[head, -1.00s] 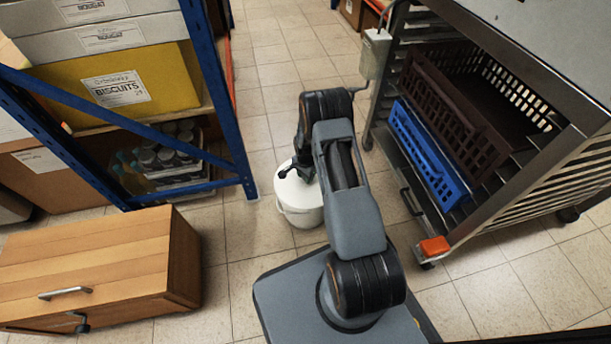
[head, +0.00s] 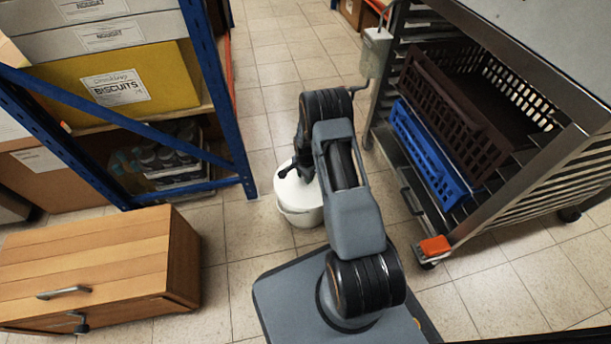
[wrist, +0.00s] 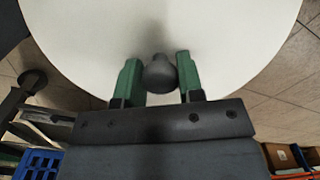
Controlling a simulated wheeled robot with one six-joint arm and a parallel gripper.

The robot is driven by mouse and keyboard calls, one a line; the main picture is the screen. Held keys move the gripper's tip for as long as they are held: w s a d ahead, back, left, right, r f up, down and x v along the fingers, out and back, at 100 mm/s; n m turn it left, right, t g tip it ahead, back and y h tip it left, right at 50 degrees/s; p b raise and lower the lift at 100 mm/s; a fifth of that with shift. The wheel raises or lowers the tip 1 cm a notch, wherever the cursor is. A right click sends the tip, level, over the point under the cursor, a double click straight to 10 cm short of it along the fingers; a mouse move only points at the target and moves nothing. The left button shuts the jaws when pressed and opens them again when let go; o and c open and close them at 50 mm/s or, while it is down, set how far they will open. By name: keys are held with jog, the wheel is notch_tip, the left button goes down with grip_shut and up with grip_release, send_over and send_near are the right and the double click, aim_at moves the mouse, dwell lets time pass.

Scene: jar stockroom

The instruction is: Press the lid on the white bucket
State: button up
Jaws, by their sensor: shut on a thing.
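The white bucket (head: 301,217) stands on the tiled floor in front of my base. The round white lid (head: 288,190) lies over its top and also fills the upper part of the wrist view (wrist: 90,40). A dark knob (wrist: 160,72) rises from the lid. My gripper (wrist: 158,76) has its green fingers on either side of the knob and is shut on it. In the head view my arm hides the far right part of the lid and the knob. I cannot tell whether the lid's rim is fully seated all round.
A blue-framed shelf (head: 222,100) with boxes stands left of the bucket. A wooden cabinet (head: 95,262) is at the lower left. A steel rack (head: 535,165) holding a blue crate (head: 428,155) and a brown crate (head: 455,115) stands right. Floor behind the bucket is clear.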

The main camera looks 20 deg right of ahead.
jog(key=o, duration=1)
jog(key=shift+o, duration=0.5)
jog(key=o, duration=0.4)
jog(key=shift+r, duration=0.1)
jog(key=shift+r+p, duration=2.4)
jog(key=shift+r, duration=1.05)
